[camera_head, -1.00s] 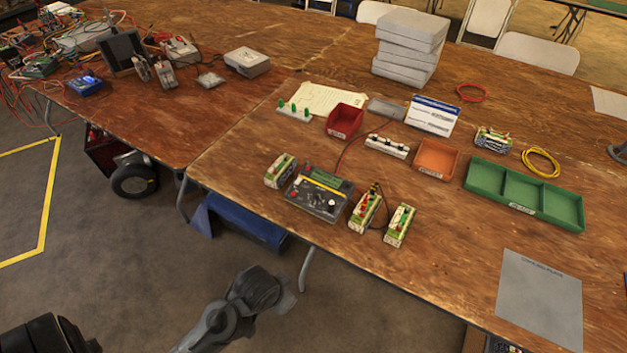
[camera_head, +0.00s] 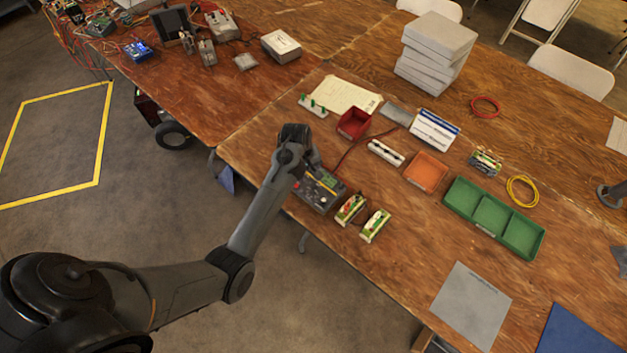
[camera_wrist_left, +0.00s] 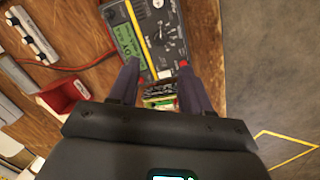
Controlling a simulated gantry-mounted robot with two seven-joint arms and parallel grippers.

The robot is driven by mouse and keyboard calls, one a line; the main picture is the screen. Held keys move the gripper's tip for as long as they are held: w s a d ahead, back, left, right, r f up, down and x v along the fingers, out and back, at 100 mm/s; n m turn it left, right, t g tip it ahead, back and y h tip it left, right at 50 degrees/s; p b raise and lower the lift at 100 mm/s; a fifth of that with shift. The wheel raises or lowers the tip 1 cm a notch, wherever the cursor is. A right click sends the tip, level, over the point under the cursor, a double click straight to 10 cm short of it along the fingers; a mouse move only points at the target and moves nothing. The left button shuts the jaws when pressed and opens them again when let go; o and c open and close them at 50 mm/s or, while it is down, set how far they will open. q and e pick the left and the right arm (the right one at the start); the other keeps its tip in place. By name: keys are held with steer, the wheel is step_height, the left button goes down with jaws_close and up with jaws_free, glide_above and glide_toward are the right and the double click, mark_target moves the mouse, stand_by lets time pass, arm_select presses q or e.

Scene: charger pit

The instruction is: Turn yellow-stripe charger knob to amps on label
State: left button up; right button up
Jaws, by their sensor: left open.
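The dark charger with a yellow stripe (camera_head: 322,192) lies near the table's front edge, partly hidden by my left arm. In the left wrist view, the charger (camera_wrist_left: 172,62) shows its yellow stripe, a green label panel (camera_wrist_left: 124,40) and a dark dial knob (camera_wrist_left: 158,36) with white marks around it. The label's writing is too small to read surely.
A red bin (camera_head: 354,123), an orange bin (camera_head: 426,172), a blue-topped card (camera_head: 435,130) and a green tray (camera_head: 493,218) stand beyond. A red cable (camera_wrist_left: 75,66) runs beside the charger.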

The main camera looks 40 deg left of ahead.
mark_target(314, 188)
arm_select(q)
steer(key=f, duration=0.2)
steer(key=f+b, duration=0.1)
steer(key=f, duration=0.2)
steer(key=w+f, duration=0.1)
steer(key=f, duration=0.2)
steer(key=shift+d+f+b, duration=0.25)
steer(key=shift+d+b, duration=0.05)
steer(key=shift+w+d+f, duration=0.1)
steer(key=shift+w+f, duration=0.1)
steer(key=shift+f, duration=0.65)
jaws_close()
